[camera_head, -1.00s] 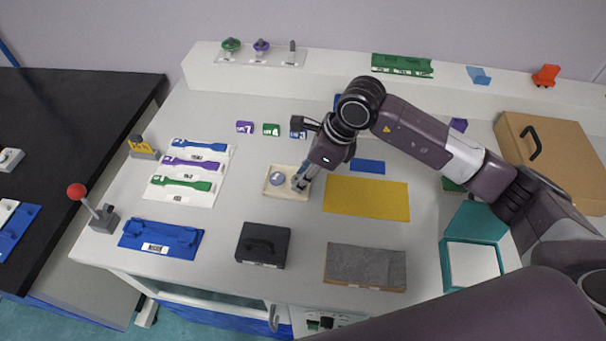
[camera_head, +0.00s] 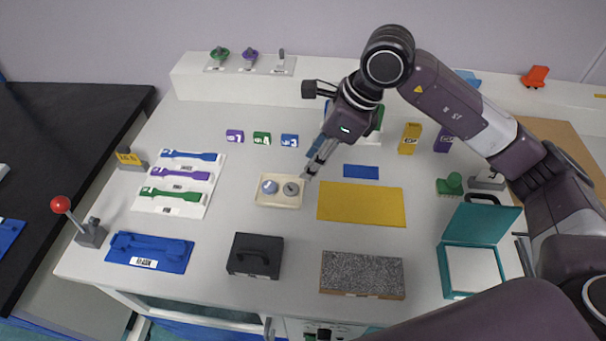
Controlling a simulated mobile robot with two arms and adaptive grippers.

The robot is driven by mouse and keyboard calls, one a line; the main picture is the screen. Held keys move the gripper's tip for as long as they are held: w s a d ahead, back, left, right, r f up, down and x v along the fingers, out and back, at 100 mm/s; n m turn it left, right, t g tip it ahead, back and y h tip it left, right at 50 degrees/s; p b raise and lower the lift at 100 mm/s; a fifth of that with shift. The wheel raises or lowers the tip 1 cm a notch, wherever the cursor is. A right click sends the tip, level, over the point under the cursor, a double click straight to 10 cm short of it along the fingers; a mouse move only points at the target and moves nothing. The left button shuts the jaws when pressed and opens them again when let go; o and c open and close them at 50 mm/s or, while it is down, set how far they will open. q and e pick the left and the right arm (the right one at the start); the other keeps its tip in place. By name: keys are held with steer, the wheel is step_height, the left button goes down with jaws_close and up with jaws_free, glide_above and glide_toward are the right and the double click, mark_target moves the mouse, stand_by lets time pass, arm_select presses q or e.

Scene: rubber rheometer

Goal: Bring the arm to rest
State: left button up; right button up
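My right arm reaches in from the right across the table. Its gripper (camera_head: 308,174) points down just above the right end of a small cream tray (camera_head: 278,203). The tray holds two round pieces, a bluish-grey one (camera_head: 269,187) on the left and a darker grey one (camera_head: 291,189) on the right. The gripper fingers look apart from the darker piece, with nothing visible between them. The fingertips are small and close together, so how far they are spread is hard to tell. My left gripper is not in view.
A yellow mat (camera_head: 361,204) lies right of the tray. A black case (camera_head: 255,256), a grey speckled slab (camera_head: 362,273) and an open teal box (camera_head: 473,266) stand along the front. A red-knobbed lever (camera_head: 80,222) stands at the left. Small numbered blocks (camera_head: 262,138) lie behind the tray.

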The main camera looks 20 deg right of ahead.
steer(key=shift+v, duration=1.1)
steer(key=shift+r, duration=0.1)
